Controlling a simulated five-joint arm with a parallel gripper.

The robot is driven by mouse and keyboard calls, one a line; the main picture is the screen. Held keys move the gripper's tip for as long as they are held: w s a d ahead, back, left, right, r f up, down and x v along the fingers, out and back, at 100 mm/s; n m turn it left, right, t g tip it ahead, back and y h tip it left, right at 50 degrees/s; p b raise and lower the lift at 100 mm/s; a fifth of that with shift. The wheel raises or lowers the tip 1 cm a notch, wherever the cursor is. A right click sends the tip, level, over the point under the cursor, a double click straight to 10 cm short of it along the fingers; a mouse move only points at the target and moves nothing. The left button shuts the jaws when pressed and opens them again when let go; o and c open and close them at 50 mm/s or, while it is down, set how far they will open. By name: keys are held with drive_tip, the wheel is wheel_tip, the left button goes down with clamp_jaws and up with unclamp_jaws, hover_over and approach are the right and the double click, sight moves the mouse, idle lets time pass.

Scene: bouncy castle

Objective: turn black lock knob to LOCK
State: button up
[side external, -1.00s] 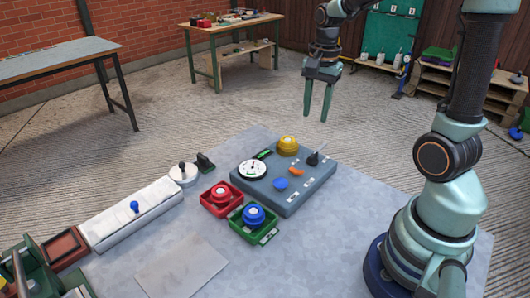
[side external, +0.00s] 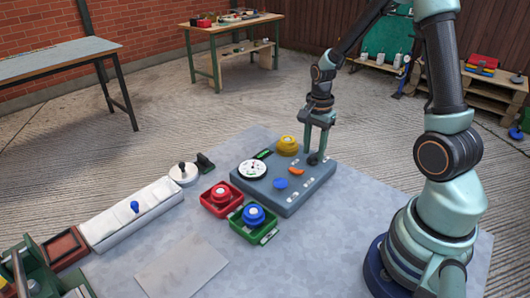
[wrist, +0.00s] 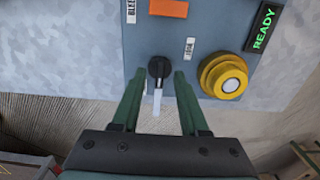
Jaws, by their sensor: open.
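The black lock knob (wrist: 158,67) sits on the grey-blue panel (wrist: 205,40) near its edge, with a pale lever or pointer reaching toward the bottom of the wrist view. In the side view the knob (side external: 314,159) shows at the panel's far right corner. My gripper (wrist: 154,78) is open, with one green finger on each side of the knob. In the side view my gripper (side external: 316,151) points down over the knob. I cannot tell whether the fingers touch it. A small white label (wrist: 190,48) beside the knob is too small to read surely.
A yellow button (wrist: 230,80) stands close to the right finger in the wrist view. The panel also carries a white dial (side external: 252,169), a blue knob (side external: 280,184) and an orange switch (side external: 297,171). Red (side external: 221,195) and green (side external: 254,220) trays with buttons stand in front.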

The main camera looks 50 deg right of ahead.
drive_tip(key=shift+f, duration=0.35)
clamp_jaws()
